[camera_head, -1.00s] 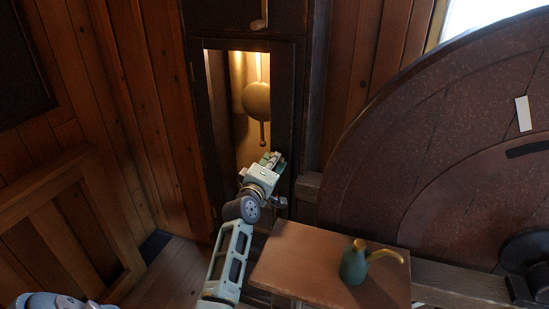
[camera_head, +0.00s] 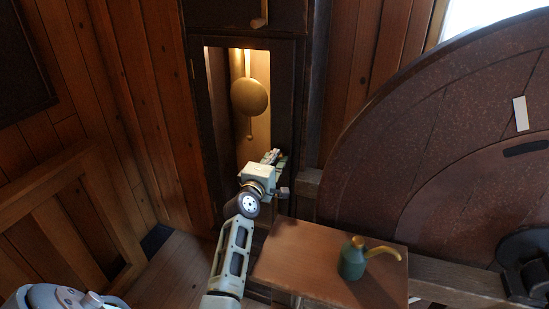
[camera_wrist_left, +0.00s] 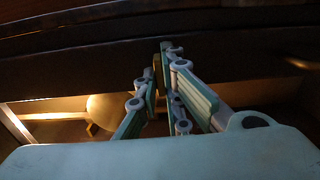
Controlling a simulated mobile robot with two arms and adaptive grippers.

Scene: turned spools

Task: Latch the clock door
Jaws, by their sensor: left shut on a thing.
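The clock door (camera_head: 284,100) is a dark wooden frame around a lit opening on the tall clock case. It looks flush with the case, though I cannot tell whether it is fully closed. My left gripper (camera_head: 277,157) is at the lower right side of this door. In the left wrist view its fingers (camera_wrist_left: 163,70) are closed together against the dark frame, around a small brass-coloured piece (camera_wrist_left: 156,64), perhaps the latch. The fingers hide most of that piece. My right gripper is not in view.
A round brass pendulum (camera_head: 250,97) hangs inside the case. A wooden stand (camera_head: 300,255) with a green oil can (camera_head: 352,262) is right of my left arm. A huge dark wheel (camera_head: 430,130) fills the right. A wooden railing (camera_head: 70,205) stands at left.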

